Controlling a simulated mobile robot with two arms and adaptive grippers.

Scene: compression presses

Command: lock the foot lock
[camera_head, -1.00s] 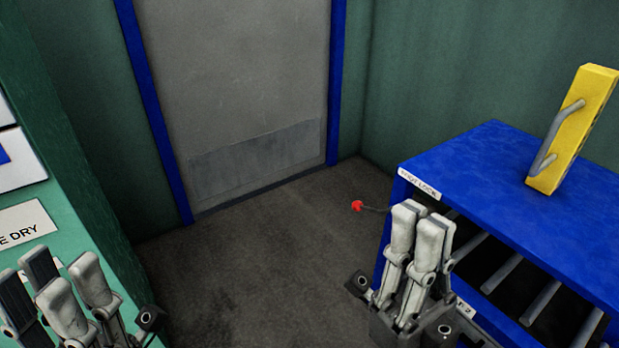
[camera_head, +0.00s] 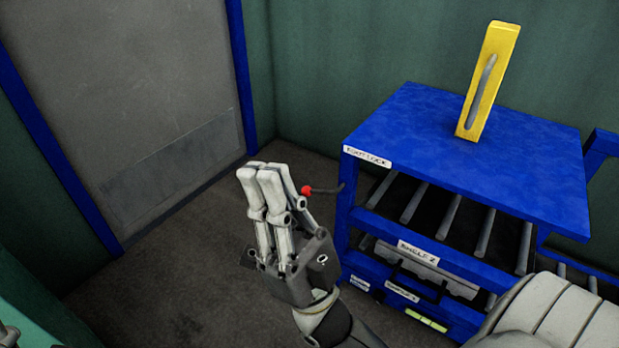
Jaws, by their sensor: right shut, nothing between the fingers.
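The foot lock is a thin dark lever with a red knob (camera_head: 307,190), sticking out to the left from the blue cart (camera_head: 420,125). A white "FOOT LOCK" label (camera_head: 368,157) is on the cart's top edge near that corner. My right gripper (camera_head: 262,172) is shut and empty, its fingers pointing up in the picture. It is just left of the red knob; I cannot tell whether they touch. Only a sliver of my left gripper (camera_head: 8,336) shows at the bottom left corner, its fingers out of frame.
A yellow block with a grey handle (camera_head: 481,85) stands on the cart top. Below are rollers and a "SHELF 2" label (camera_head: 417,253). A grey door (camera_head: 130,90) with blue frame is at the left. Dark floor (camera_head: 170,270) lies open between door and cart.

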